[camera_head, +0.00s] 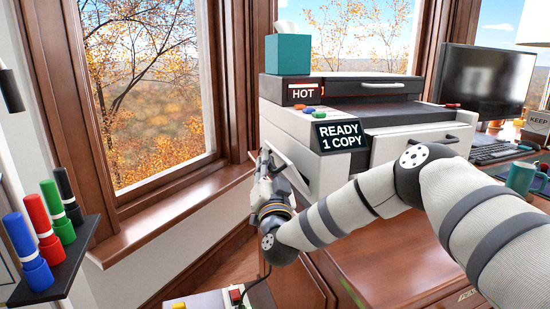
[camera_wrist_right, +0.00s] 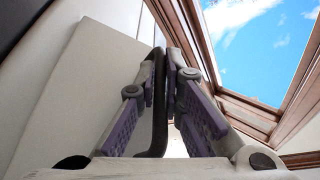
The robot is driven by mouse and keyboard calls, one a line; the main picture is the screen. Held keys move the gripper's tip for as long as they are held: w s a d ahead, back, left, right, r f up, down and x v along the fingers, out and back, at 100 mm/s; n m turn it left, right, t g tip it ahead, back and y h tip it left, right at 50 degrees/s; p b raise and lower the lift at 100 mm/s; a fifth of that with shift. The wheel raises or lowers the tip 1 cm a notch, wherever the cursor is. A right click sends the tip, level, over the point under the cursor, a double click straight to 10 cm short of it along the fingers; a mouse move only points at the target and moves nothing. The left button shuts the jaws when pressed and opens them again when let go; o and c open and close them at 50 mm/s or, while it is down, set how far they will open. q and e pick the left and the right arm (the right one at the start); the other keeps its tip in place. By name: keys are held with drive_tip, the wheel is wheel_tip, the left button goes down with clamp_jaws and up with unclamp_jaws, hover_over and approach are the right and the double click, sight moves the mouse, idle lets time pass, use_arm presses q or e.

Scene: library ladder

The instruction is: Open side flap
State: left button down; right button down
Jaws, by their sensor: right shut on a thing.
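The copier (camera_head: 345,120) stands on the wooden cabinet, with its light-grey side facing left toward the window. The side flap (camera_head: 291,172) is low on that side, mostly hidden behind my right gripper and in narrow view. In the right wrist view a pale flat panel (camera_wrist_right: 80,95), likely the flap, fills the left. My right gripper (camera_head: 265,165) is at the flap. In the right wrist view my right gripper (camera_wrist_right: 162,70) is shut on a dark curved bar handle (camera_wrist_right: 159,115). How far the flap stands out is unclear. My left gripper is not in view.
A teal tissue box (camera_head: 288,55) stands on the copier. A "READY 1 COPY" display (camera_head: 341,135) sits at its front. A black marker shelf (camera_head: 62,262) is at left. The window sill (camera_head: 180,205) runs behind my gripper. A monitor (camera_head: 487,80) and mug (camera_head: 522,178) are at right.

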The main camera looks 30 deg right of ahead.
wheel_tip(320, 180, down, 8)
drive_tip(key=n+t+y, duration=0.2)
drive_tip(key=n+y, duration=0.2)
drive_tip(key=n, duration=0.5)
drive_tip(key=shift+a+n+y, duration=0.3)
drive_tip(key=shift+a+n, duration=0.1)
drive_tip(key=shift+a, duration=0.05)
drive_tip(key=c, duration=2)
unclamp_jaws()
drive_tip(key=v, duration=1.2)
drive_tip(key=shift+w+d, duration=0.1)
